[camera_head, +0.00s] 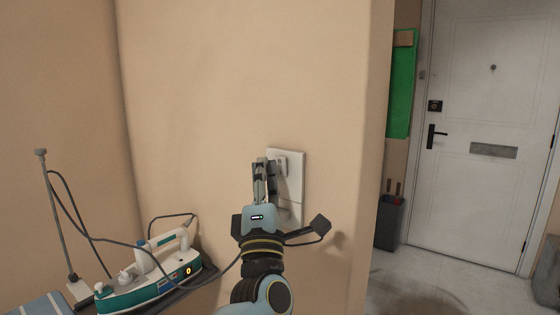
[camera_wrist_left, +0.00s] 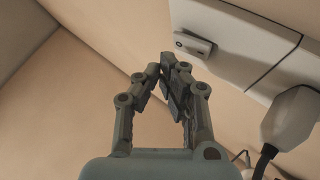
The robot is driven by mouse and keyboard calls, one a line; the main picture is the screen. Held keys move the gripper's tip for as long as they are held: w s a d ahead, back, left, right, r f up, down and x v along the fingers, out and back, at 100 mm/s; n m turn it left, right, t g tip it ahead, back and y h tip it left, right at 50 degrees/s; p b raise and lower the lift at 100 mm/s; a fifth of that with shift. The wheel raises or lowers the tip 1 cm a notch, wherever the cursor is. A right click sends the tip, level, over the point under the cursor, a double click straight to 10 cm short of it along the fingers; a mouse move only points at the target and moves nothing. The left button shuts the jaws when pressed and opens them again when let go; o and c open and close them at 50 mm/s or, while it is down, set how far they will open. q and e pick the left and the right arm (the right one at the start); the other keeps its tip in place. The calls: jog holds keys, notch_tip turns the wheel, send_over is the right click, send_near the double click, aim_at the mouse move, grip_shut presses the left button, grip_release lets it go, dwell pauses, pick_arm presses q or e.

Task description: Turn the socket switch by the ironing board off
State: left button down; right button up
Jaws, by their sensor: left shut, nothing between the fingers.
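A white socket plate (camera_head: 297,165) is on the beige wall, right of the ironing board (camera_head: 40,306). Its switch (camera_head: 282,164) sits on the upper half, and the plate's lower part is partly hidden by my gripper. In the left wrist view the switch (camera_wrist_left: 195,43) is a raised rocker on the plate (camera_wrist_left: 245,32), and a white plug (camera_wrist_left: 293,118) with a dark cord is in the socket. My left gripper (camera_head: 262,163) is shut and empty, its fingertips close to the switch. In the wrist view the fingertips (camera_wrist_left: 170,62) show a small gap to it; contact cannot be told.
A teal and white iron (camera_head: 150,277) with an orange display rests at the board's end, its cord looping past a thin pole (camera_head: 56,210). The wall ends right of the socket. Beyond are a dark bin (camera_head: 388,224), open floor and a white door (camera_head: 490,190).

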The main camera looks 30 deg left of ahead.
pick_arm(q)
jog(key=shift+w, duration=0.1)
jog(key=shift+w, duration=0.35)
jog(key=shift+w+r+b, duration=0.1)
jog(key=shift+w+b, duration=0.15)
jog(key=shift+b, duration=0.15)
dwell(0.5)
jog(key=shift+s, duration=0.15)
jog(key=shift+s, duration=0.6)
jog(key=s, duration=0.3)
jog(key=s+p, duration=0.1)
jog(key=s, duration=0.1)
jog(key=shift+a+f, duration=0.2)
jog(key=shift+f, duration=0.15)
